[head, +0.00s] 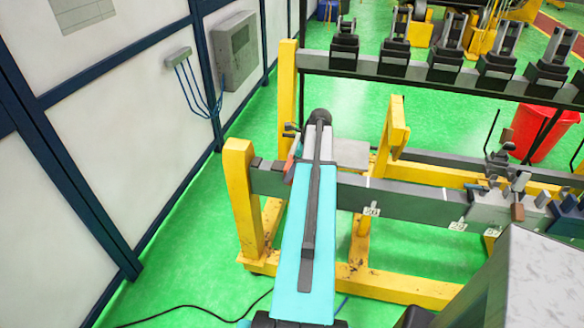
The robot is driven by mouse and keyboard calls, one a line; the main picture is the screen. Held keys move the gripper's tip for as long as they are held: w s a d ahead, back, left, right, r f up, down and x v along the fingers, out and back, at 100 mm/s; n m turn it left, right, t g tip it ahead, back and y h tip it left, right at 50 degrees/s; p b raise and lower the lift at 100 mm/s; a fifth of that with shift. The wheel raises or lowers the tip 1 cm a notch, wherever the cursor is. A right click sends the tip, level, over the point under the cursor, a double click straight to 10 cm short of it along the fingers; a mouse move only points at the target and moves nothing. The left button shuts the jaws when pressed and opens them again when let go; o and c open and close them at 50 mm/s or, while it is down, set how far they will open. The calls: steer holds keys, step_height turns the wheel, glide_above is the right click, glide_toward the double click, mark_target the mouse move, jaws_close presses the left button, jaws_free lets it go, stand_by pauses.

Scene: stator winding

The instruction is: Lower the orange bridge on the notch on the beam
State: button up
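The dark grey beam (400,200) runs across the middle on a yellow frame, with small white number tags on its near face. My teal arm reaches out over its left part and covers a stretch of it. A small orange-red piece (293,160) shows just left of my arm's far end, by the beam. It may be the orange bridge, but most of it is hidden, and I cannot tell whether it is held or touching the beam. My gripper's fingers are hidden behind my arm. I cannot make out the notch.
A yellow post (240,195) stands at the beam's left end. Clamps and blocks (500,195) sit on its right part. A rack of dark fixtures (420,70) stands behind, with a red bin (545,135) at right. A white wall (110,130) bounds the left; green floor lies between.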

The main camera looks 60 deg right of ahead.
steer(key=shift+p, duration=0.3)
stand_by(0.5)
steer(key=o, duration=1.3)
steer(key=shift+o, duration=0.3)
steer(key=shift+r, duration=0.1)
steer(key=shift+r+p, duration=3.15)
steer(key=shift+r, duration=1.3)
steer(key=shift+s, duration=0.1)
